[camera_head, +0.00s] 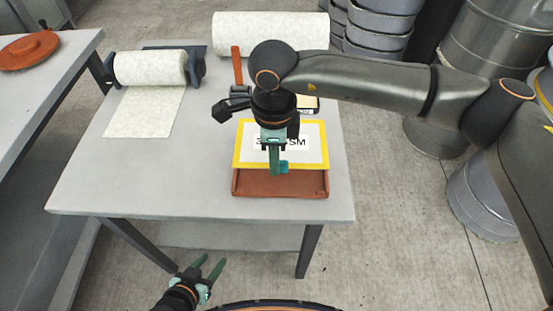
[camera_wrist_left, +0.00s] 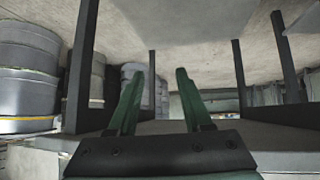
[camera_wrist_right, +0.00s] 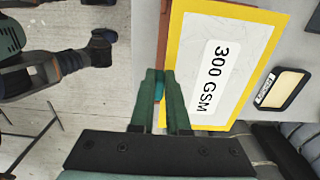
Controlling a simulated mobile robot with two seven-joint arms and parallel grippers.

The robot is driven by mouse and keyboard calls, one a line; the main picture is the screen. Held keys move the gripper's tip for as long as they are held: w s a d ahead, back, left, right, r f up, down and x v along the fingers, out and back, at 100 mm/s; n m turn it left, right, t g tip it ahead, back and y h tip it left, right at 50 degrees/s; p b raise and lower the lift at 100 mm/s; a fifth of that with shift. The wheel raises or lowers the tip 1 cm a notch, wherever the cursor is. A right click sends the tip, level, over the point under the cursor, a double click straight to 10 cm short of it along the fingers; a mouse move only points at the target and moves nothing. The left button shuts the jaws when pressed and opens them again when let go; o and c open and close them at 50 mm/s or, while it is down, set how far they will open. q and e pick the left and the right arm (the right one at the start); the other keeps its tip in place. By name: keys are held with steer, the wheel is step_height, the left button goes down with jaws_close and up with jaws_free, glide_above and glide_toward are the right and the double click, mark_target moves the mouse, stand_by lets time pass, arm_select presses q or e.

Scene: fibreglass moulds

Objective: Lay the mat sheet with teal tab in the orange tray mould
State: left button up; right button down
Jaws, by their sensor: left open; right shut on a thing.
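The mat sheet (camera_head: 312,142) is white with a yellow border and a "300 GSM" label; it also shows in the right wrist view (camera_wrist_right: 245,45). Its teal tab (camera_head: 284,167) is at the near edge. My right gripper (camera_head: 275,171) is shut on the mat sheet at the tab, with its fingers (camera_wrist_right: 161,76) pointing down. The orange tray mould (camera_head: 280,188) is on the table beneath, its near part showing. The sheet hides the rest; I cannot tell the gap between them. My left gripper (camera_head: 210,264) is open and empty, low before the table; its fingers (camera_wrist_left: 159,74) are spread.
The grey table (camera_head: 200,190) is clear left of the tray. A roll of mat (camera_head: 150,68) on a stand has a sheet hanging forward. A large roll (camera_head: 270,32) lies at the back. A small labelled block (camera_wrist_right: 283,90) sits behind the sheet. Metal drums (camera_head: 480,45) stand right.

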steer(key=shift+f+b, duration=0.1)
steer(key=shift+b, duration=0.35)
steer(key=shift+f+b, duration=0.35)
step_height(320, 180, down, 3)
steer(key=b, duration=0.2)
steer(key=shift+r+b, duration=0.2)
steer(key=shift+b, duration=0.1)
steer(key=shift+f+b, duration=0.75)
steer(key=shift+f, duration=0.05)
steer(key=shift+f+b, duration=0.65)
steer(key=shift+f, duration=0.05)
arm_select(q)
steer(key=shift+m+h, duration=0.3)
steer(key=shift+h, duration=0.1)
steer(key=d+f, duration=0.1)
steer(key=w+d+f, duration=0.1)
steer(key=d+f, duration=0.1)
steer(key=f, duration=0.1)
steer(key=shift+w+d, duration=0.25)
steer(key=shift+w, duration=0.15)
arm_select(e)
steer(key=shift+f, duration=0.15)
arm_select(q)
steer(key=shift+w+r, duration=0.1)
steer(key=shift+w, duration=0.05)
